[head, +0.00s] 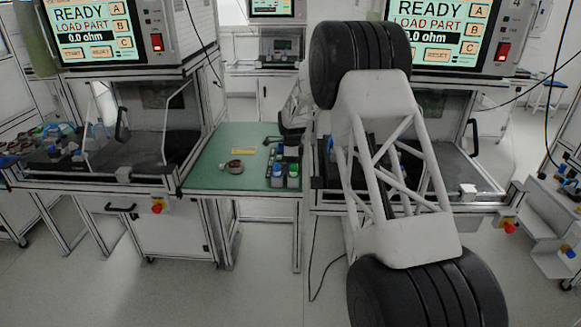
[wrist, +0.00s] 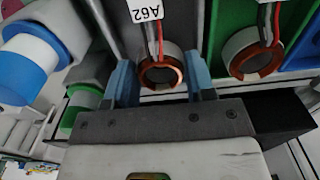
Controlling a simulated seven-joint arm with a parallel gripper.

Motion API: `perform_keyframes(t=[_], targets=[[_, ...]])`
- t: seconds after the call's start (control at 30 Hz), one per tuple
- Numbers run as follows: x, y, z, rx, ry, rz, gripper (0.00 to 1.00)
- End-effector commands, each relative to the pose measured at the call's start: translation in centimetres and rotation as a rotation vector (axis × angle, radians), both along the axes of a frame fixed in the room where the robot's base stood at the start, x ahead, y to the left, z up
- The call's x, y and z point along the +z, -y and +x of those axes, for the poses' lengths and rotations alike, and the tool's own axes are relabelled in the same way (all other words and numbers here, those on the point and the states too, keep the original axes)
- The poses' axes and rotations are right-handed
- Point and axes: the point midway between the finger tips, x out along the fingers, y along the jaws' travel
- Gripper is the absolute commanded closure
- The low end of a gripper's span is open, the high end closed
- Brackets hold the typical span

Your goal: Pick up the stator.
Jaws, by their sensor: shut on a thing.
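In the wrist view my gripper (wrist: 161,82) has its two blue fingers on either side of a stator (wrist: 147,76), a grey ring with copper windings, and is shut on it. Red and dark wires rise from the stator, and a white tag marked A62 (wrist: 146,10) hangs over its top. A second, similar stator (wrist: 238,62) with wires sits to the right, apart from my gripper, by a green surface. In the head view my own arm hides most of the gripper area, and the held stator cannot be made out there.
A green-topped table (head: 213,180) stands between two test stations and holds a small round part (head: 232,167), a yellow label (head: 244,150) and several capped items (head: 279,170). In the wrist view a blue-and-white cylinder (wrist: 32,65) and a green-and-white one (wrist: 82,103) are close on the left.

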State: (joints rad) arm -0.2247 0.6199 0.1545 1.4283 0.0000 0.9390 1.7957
Motion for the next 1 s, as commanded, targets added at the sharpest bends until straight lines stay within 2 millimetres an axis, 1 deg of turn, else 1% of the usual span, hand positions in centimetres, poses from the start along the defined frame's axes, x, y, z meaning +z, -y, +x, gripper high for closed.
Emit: perform_keyframes(t=[0.17, 0.27, 0.37, 0.6, 0.8, 1.0], targets=[[0.8, 0.0, 0.0, 0.0, 0.002, 0.0, 0.77], [1.7, 0.0, 0.1, 0.0, 0.002, 0.0, 0.77], [2.9, 0.0, 0.1, 0.0, 0.003, 0.001, 0.77], [6.5, 0.0, 0.0, 0.0, 0.002, 0.0, 0.77], [9.0, 0.0, 0.0, 0.0, 0.001, 0.0, 0.77], [10.0, 0.0, 0.0, 0.0, 0.001, 0.0, 0.77]])
